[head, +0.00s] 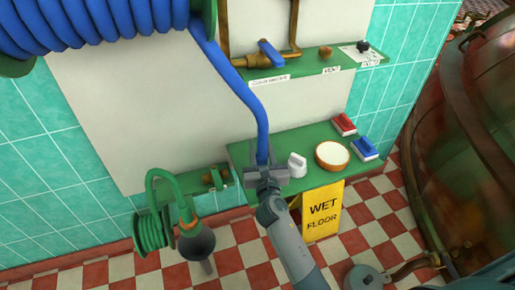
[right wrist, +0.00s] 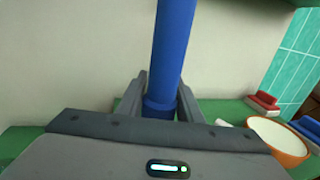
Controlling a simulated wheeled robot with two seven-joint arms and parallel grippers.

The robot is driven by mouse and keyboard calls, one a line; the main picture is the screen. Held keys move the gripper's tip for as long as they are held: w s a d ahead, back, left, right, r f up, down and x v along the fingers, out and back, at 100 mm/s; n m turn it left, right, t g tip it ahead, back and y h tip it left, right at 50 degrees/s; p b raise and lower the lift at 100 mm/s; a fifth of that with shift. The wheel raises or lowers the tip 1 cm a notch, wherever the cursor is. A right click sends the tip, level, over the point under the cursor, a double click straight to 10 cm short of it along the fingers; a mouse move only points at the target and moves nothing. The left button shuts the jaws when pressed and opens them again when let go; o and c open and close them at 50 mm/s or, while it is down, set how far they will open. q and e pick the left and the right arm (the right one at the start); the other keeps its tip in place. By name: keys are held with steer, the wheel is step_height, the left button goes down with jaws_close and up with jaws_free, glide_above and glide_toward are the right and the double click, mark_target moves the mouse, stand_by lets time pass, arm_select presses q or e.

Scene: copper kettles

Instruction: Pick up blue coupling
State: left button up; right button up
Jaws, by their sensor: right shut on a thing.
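The blue coupling (right wrist: 159,106) is the thicker collar at the lower end of a blue hose (head: 254,108). The hose runs up to a large coiled blue reel (head: 100,22) at the upper left of the head view. My right gripper (head: 264,172) is shut on the coupling, with its grey fingers on both sides of it in the right wrist view (right wrist: 160,100). The coupling's lowest part is hidden behind the gripper body. The hose hangs nearly upright above the fingers. My left gripper is not in view.
A green shelf (head: 240,152) behind the gripper bears a white knob-like item (head: 297,165), a round bowl (head: 332,154), and red (head: 344,124) and blue (head: 364,148) blocks. A yellow wet-floor sign (head: 323,210) stands below. A green hose reel (head: 150,231) is at left, a copper kettle (head: 470,120) at right.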

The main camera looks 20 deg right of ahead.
arm_select(q)
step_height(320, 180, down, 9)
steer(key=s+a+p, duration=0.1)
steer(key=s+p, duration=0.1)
steer(key=p, duration=0.2)
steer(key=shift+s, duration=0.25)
arm_select(e)
steer(key=s+d+r, duration=0.3)
steer(key=d+r, duration=0.7)
steer(key=d, duration=0.1)
steer(key=shift+s, duration=0.35)
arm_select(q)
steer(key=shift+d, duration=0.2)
arm_select(e)
steer(key=shift+d, duration=0.1)
